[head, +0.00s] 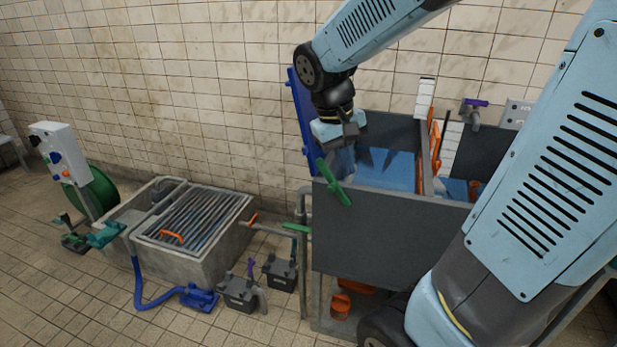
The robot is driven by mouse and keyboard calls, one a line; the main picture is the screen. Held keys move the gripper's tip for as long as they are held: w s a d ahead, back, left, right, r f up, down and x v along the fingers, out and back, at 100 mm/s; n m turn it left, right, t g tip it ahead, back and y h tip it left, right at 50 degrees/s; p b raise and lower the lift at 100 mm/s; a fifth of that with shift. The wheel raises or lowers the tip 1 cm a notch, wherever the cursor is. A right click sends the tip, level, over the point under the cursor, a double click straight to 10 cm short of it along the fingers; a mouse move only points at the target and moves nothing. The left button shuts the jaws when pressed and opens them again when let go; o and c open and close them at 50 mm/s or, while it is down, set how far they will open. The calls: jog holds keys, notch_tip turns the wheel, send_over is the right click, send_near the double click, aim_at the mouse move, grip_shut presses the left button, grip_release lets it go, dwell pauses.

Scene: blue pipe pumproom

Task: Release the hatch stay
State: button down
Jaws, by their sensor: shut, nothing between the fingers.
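My gripper (351,132) hangs over the left end of a dark grey tank (390,236), its fingers shut and empty. A green bar-like handle (335,184) slants across the tank's front left corner, just below my gripper. From this view I cannot tell whether the gripper touches it. An upright blue panel (301,118) stands at the tank's left side, partly behind my arm, and looks like a raised hatch. No part is clearly recognisable as the stay; whether the green handle belongs to it is unclear. My wrist hides part of the tank opening.
A concrete basin (190,263) with a grate (195,216) stands left. Two dark boxes (240,294) (281,273) stand on the floor between basin and tank. A pipe (303,262) rises beside the tank's left edge.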

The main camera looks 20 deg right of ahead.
aim_at(332, 186)
jog(key=w+a+f+n+g+h, duration=0.2)
jog(key=w+f+g+h, duration=0.1)
jog(key=w+f+h, duration=0.85)
jog(key=w+a+f+n+t+h, duration=0.5)
jog(key=w+a+f+t+h, duration=0.2)
jog(key=w+a+f+t, duration=0.2)
jog(key=shift+w+a+f+n+h, duration=0.35)
jog(key=shift+a+f, duration=0.4)
jog(key=shift+f, duration=0.35)
jog(key=d+r, duration=0.6)
jog(key=d, duration=0.5)
jog(key=shift+w+d+r, duration=0.15)
jog(key=shift+w+d, duration=0.05)
jog(key=shift+d, duration=0.1)
jog(key=shift+a+r, duration=0.1)
